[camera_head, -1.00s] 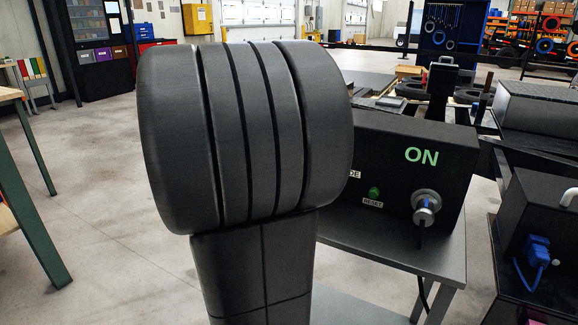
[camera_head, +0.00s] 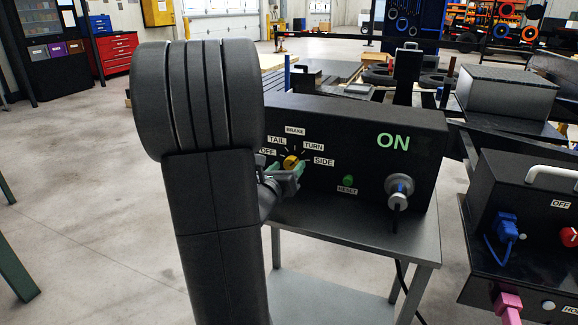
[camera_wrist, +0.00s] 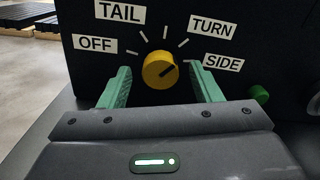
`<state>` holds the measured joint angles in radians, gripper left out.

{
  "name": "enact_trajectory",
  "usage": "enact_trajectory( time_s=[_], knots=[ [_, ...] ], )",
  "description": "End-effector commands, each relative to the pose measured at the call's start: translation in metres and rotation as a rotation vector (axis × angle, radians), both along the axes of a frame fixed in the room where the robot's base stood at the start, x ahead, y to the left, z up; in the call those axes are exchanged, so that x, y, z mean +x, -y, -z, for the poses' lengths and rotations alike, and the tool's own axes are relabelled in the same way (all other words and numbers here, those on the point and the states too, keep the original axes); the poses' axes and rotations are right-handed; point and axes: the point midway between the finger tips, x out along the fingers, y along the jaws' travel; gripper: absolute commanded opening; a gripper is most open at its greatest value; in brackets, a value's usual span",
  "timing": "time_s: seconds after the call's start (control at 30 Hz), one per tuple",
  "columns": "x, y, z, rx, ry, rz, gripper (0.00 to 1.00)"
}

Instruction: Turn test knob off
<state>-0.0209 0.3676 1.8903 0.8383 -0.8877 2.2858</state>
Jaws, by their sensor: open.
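The test knob is a yellow dial (camera_wrist: 160,70) on the front of a black box (camera_head: 345,125). The knob also shows in the head view (camera_head: 290,162), just above my gripper (camera_head: 284,176).
The box stands on a grey metal table (camera_head: 340,235). A green RESET button (camera_head: 348,181) and a silver connector with a cable (camera_head: 399,187) are right of the knob. A second black box (camera_head: 530,225) with a blue plug stands at the right. Open floor lies left.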

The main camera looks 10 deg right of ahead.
Motion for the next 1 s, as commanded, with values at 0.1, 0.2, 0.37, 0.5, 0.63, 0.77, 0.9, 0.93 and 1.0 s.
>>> enact_trajectory(
  time_s=[0.1,0.2,0.37,0.5,0.63,0.77,0.9,0.93,1.0],
  knots=[
    [0.011,0.007,0.000,0.001,-0.001,0.000,0.58],
    [0.015,0.010,0.000,0.000,0.000,0.000,0.58],
    [0.016,0.011,0.000,0.000,0.000,-0.001,0.58],
    [0.016,0.011,0.000,0.000,0.000,-0.001,0.58],
    [0.016,0.011,0.000,0.000,0.000,-0.001,0.33],
    [0.016,0.011,0.000,0.000,0.000,-0.001,0.13],
    [0.016,0.010,0.000,-0.004,-0.003,-0.001,0.14],
    [0.016,0.010,0.000,-0.007,-0.005,-0.001,0.14],
    [0.016,0.010,0.001,-0.018,-0.011,-0.001,0.14]
  ],
)
